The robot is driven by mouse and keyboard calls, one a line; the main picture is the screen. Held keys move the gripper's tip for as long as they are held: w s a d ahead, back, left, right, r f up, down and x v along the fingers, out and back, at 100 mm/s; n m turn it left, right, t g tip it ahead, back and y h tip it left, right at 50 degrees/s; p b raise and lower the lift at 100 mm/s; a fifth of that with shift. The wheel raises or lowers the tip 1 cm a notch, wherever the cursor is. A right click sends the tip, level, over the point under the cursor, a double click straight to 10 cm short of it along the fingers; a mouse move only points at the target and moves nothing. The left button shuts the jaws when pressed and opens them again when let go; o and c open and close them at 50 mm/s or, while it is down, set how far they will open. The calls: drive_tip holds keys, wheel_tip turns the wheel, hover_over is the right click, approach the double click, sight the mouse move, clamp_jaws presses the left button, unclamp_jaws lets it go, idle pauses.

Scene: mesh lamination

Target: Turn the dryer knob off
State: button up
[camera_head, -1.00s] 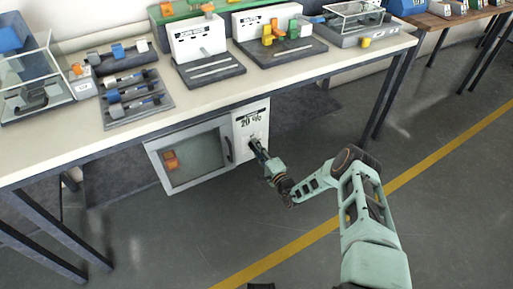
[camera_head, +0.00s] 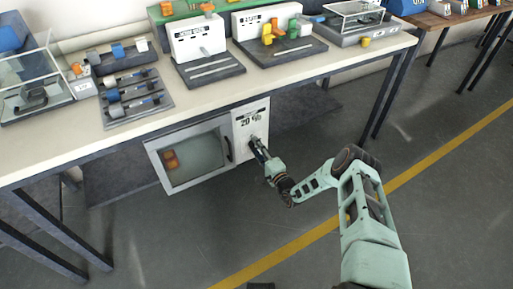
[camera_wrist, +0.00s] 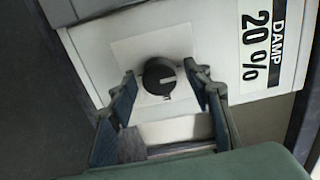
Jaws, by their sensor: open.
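The dryer (camera_head: 203,152) is a white box with a window door, under the table. Its control panel (camera_head: 243,131) is on the right side and reads "DAMP 20 %" in the wrist view (camera_wrist: 262,38). The knob (camera_wrist: 160,76) is round and black with a pale pointer line, on a light square plate. My gripper (camera_wrist: 161,82) is open, with one finger on each side of the knob. A small gap shows between each fingertip and the knob. In the head view my gripper (camera_head: 254,143) is at the panel and hides the knob.
The table (camera_head: 215,92) stands above the dryer and holds several devices. Its right leg (camera_head: 385,93) stands to the right of the dryer. Orange items (camera_head: 170,159) show behind the dryer window. The dark floor (camera_head: 430,220) with a yellow line is clear around my arm.

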drive_tip(key=v, duration=1.2)
drive_tip(key=shift+w, duration=0.15)
